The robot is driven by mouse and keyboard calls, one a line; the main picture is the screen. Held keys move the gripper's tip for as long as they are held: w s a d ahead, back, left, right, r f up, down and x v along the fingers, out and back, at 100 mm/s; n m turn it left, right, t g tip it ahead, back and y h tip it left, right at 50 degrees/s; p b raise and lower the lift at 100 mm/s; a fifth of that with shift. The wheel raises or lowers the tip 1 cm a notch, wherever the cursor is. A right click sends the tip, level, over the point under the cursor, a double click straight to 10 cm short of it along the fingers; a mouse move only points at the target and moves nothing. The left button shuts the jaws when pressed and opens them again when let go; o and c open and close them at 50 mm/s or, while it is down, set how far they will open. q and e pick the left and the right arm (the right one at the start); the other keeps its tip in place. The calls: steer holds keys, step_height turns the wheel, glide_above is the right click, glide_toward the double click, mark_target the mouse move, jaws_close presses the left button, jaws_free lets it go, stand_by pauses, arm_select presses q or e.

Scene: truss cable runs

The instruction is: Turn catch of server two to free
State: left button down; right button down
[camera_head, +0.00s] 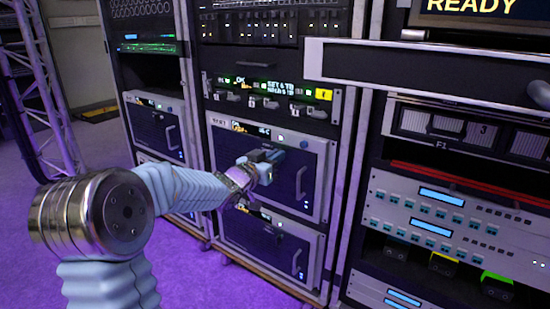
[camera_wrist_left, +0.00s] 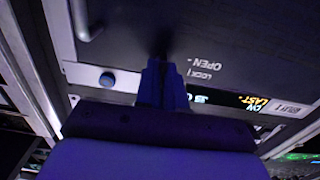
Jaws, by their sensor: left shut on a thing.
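My left gripper (camera_head: 270,157) reaches the front of the upper grey-framed server (camera_head: 300,187) in the middle rack. In the left wrist view its blue fingers (camera_wrist_left: 163,82) are shut at the dark panel, beside the upside-down printed words OPEN and LOCK. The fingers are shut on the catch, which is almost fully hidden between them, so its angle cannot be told. The server's number is too small to read. My right gripper is not in view.
A similar server (camera_head: 270,250) sits directly below, and another (camera_head: 158,128) is in the left rack. The server's vertical handle (camera_head: 301,183) is right of my gripper. An open drawer (camera_head: 420,66) juts out at the upper right. Purple floor at left is clear.

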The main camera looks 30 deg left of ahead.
arm_select(q)
steer(key=n+p, duration=0.3)
steer(key=n, duration=0.5)
steer(key=n+p, duration=0.4)
steer(key=n, duration=0.5)
steer(key=shift+a+f, duration=0.15)
steer(key=shift+f, duration=0.05)
steer(key=shift+n, duration=0.5)
steer(key=c, duration=1.2)
jaws_free()
steer(key=shift+c, duration=0.2)
